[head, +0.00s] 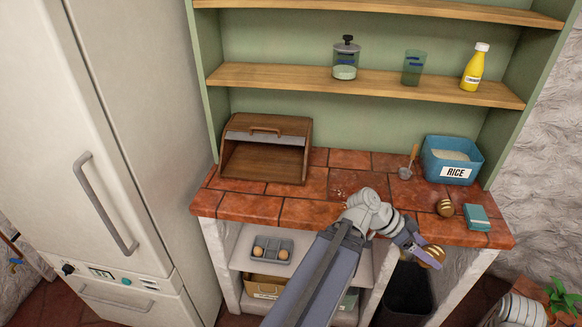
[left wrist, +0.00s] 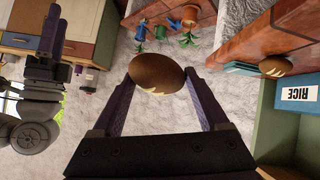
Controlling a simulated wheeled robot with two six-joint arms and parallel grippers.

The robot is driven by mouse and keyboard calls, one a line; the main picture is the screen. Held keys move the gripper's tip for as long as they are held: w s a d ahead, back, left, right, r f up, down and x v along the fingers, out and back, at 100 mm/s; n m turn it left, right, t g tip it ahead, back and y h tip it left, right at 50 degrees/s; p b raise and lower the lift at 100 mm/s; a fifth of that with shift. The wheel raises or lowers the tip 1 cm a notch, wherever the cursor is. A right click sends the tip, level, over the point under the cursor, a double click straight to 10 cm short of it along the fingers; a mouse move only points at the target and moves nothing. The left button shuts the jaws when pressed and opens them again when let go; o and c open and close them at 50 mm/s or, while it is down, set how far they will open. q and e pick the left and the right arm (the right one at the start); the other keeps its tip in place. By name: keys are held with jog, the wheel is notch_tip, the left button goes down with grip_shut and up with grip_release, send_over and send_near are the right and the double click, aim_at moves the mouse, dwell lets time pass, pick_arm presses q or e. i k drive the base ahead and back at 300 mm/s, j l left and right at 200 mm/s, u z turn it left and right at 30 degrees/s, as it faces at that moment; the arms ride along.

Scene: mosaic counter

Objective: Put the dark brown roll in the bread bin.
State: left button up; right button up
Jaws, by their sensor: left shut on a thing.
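My left gripper (head: 428,250) is shut on a brown roll (head: 435,252) with pale score marks, held just off the counter's front right edge. In the left wrist view the roll (left wrist: 157,73) sits between the fingertips of the left gripper (left wrist: 158,78). A second brown roll (head: 445,208) lies on the counter, also in the left wrist view (left wrist: 275,67). Which roll is darker is hard to tell. The wooden bread bin (head: 268,161) stands at the counter's left with its front open and no bread visible inside. My right gripper (left wrist: 52,35) shows at the left wrist view's left; its jaws are unclear.
The blue rice box (head: 452,160), a small scoop (head: 409,164) and a teal box (head: 477,217) are on the right of the tiled counter (head: 255,207). A shelf above holds a jar, a glass and a yellow bottle. The counter's middle is mostly clear.

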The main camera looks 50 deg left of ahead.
aim_at(249, 165)
jog(key=u, duration=0.95)
jog(key=i+j, duration=0.35)
jog(key=j, duration=0.25)
